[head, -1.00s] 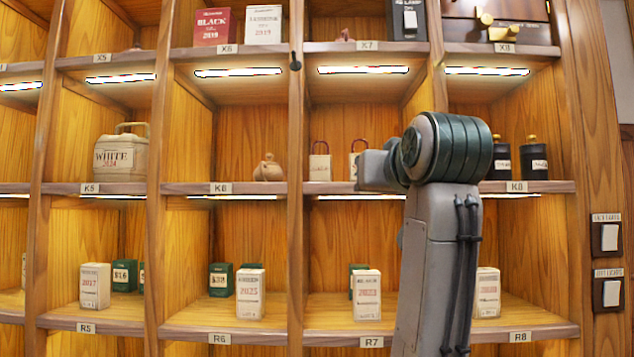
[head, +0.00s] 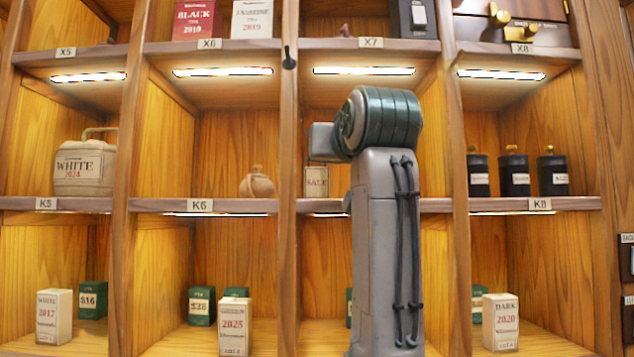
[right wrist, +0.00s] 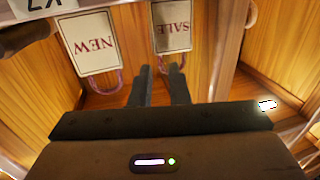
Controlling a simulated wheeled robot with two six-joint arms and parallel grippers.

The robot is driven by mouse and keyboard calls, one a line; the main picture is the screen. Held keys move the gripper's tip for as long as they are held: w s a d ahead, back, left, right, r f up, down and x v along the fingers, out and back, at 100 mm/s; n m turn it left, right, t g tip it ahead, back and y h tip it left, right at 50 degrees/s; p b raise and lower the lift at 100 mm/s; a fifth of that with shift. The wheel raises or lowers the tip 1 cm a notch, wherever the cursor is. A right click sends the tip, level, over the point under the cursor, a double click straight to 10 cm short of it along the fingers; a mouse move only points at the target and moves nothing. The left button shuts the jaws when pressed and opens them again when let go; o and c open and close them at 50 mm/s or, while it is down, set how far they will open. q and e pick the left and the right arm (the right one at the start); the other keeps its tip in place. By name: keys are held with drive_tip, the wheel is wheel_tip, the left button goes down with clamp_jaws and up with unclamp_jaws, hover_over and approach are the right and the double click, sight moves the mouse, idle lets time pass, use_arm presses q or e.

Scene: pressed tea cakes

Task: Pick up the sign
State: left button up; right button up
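Two small cream signs show in the right wrist view, seen upside down. One reads SALE (right wrist: 172,27) and the other reads NEW (right wrist: 90,42); each has a looped handle. The NEW sign is hidden there. My right gripper (right wrist: 160,70) has its two dark fingers apart with a gap between them. My left gripper is not in view.
The wooden shelf (head: 400,206) and its upright dividers (head: 287,130) frame the cubby. A round clay pot (head: 257,182) stands in the left cubby, and several black canisters (head: 514,174) in the right one. Boxes such as DARK 2020 (head: 500,322) stand below.

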drive_tip(key=x, duration=0.3)
drive_tip(key=shift+w+f, duration=0.1)
drive_tip(key=shift+w, duration=0.05)
clamp_jaws()
